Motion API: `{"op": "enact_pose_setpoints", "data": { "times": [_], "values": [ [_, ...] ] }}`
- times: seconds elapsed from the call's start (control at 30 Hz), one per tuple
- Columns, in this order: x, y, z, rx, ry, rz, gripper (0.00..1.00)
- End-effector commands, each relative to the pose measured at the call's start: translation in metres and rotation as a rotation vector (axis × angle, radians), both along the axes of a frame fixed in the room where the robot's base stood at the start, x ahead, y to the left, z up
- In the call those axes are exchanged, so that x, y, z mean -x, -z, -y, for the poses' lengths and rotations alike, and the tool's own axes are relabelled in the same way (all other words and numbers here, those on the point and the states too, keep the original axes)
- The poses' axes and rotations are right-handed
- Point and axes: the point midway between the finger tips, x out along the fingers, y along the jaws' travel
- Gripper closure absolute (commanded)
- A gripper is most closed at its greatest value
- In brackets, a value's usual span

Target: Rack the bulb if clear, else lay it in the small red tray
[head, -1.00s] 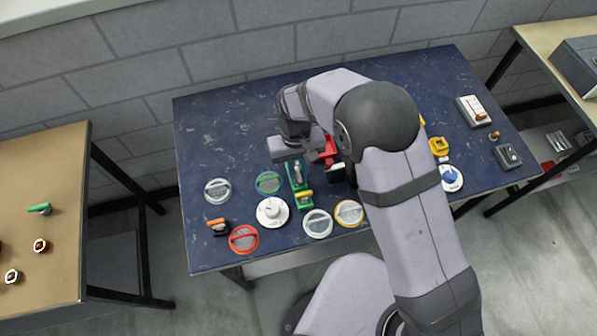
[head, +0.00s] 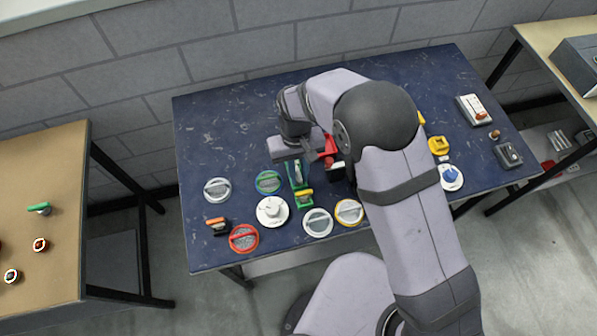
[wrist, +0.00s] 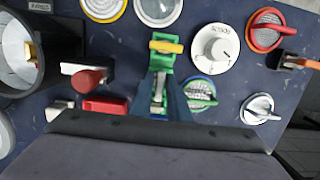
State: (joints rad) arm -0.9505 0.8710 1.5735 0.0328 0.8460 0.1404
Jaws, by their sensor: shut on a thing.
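My gripper (wrist: 162,88) points down at the table, with its two dark fingers close together. It is shut on a small pale grey piece (wrist: 158,90), mostly hidden between the fingers; I cannot tell if this is the bulb. The piece is over or within a green fixture (wrist: 162,60) with a yellow bar, which also shows in the head view (head: 305,195) just below my gripper (head: 294,160). A red block-like thing (wrist: 105,104) lies left of the fingers in the wrist view; I cannot tell if it is the small red tray. No rack is clearly recognisable.
Round dials surround the fixture: a white knob (head: 271,211), a red-rimmed one (head: 243,238) and a yellow-rimmed one (head: 349,212). A black box with a red knob (wrist: 88,77) and a dark round container (wrist: 30,50) stand close left in the wrist view. The table's back left is clear.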

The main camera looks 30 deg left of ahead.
Motion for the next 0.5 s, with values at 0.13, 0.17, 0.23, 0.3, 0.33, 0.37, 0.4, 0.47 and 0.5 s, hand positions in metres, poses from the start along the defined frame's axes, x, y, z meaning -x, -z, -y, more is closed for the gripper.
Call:
{"op": "enact_pose_setpoints", "data": {
  "times": [0.13, 0.17, 0.23, 0.3, 0.33, 0.37, 0.4, 0.47, 0.5],
  "values": [
    [0.0000, 0.0013, 0.0000, 0.000, 0.000, 0.000, 1.00],
    [0.0000, 0.0017, 0.0000, 0.000, 0.000, 0.000, 1.00],
    [0.0000, 0.0025, 0.0000, 0.000, 0.000, 0.000, 1.00],
    [-0.0001, 0.0033, -0.0001, 0.000, 0.000, 0.000, 1.00],
    [0.0000, 0.0036, 0.0000, 0.000, 0.000, 0.000, 1.00],
    [0.0000, 0.0039, 0.0000, 0.000, 0.000, 0.000, 1.00],
    [-0.0001, 0.0035, -0.0001, 0.000, 0.000, 0.000, 0.75],
    [-0.0001, 0.0035, -0.0001, 0.000, 0.000, 0.000, 0.63],
    [-0.0001, 0.0034, -0.0001, 0.000, 0.000, 0.000, 0.63]
  ]
}}
